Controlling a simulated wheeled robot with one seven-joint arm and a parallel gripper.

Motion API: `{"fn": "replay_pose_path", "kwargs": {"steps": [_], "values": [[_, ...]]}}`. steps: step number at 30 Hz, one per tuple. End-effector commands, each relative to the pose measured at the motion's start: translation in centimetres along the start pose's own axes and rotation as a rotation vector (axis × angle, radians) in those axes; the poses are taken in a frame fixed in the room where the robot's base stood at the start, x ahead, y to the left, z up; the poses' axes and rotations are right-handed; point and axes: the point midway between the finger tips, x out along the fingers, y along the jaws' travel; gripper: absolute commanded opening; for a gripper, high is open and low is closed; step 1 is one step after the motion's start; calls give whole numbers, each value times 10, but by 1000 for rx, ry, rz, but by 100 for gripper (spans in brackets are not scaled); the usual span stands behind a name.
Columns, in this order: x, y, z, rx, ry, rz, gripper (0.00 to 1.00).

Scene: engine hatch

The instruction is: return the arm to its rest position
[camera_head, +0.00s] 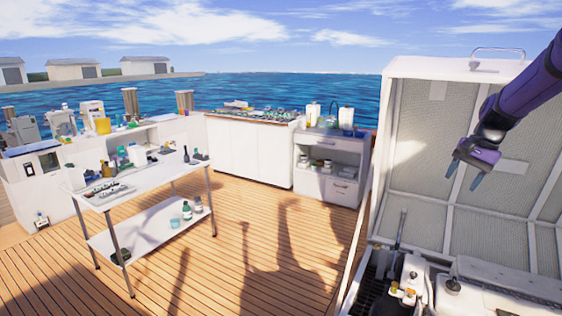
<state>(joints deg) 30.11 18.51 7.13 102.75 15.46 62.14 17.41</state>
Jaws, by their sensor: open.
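My gripper (466,173) is in the upper right of the head view, at the end of my purple arm, which comes in from the right edge. Its two fingers point down and stand apart, with nothing between them. The gripper hangs in front of the raised white hatch lid (416,148) and above the open engine bay. I cannot tell how far it is from the lid's mesh panels.
The engine bay (447,296) at lower right holds machinery and white containers. A white two-level table (160,172) with bottles and tools stands on the left. White cabinets (250,155) line the back. The wooden deck (240,270) between is clear.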

Motion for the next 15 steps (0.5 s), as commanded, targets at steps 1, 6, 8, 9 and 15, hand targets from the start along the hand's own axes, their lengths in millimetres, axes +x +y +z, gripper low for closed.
{"fn": "replay_pose_path", "kwargs": {"steps": [1,6,8,9,15], "values": [[-10,-5,20,-39,22,9,55],[-35,-12,78,-160,89,38,55],[-43,-12,99,-205,111,47,55],[-47,-12,113,-233,126,52,55],[-66,-4,180,-374,203,74,55]]}}
